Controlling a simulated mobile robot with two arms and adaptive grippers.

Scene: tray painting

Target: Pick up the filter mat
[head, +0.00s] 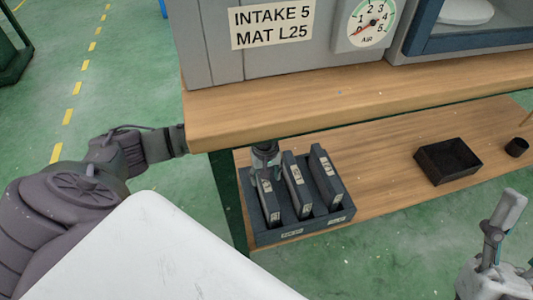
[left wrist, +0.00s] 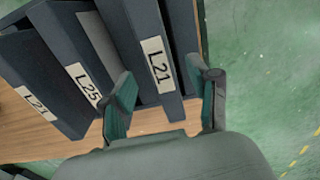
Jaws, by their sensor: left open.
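Several dark blue-grey filter mats stand upright in a dark rack (head: 300,232) on the lower shelf. The left mat (head: 270,207) is under my left gripper (head: 266,172), and the middle mat (head: 297,183) and right mat (head: 326,178) are beside it. The mat labelled L25 (left wrist: 68,60) is just left of the fingers. A third label at the far left is hard to read. My right gripper (head: 500,240) is at the lower right, away from the rack; its opening is unclear.
The wooden upper worktop (head: 350,95) overhangs the rack's back. A grey cabinet above has a sign (head: 272,22) reading INTAKE 5 MAT L25 and an air gauge (head: 372,20). A black box (head: 447,160) and small cup (head: 516,147) stand right on the lower shelf (head: 400,180).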

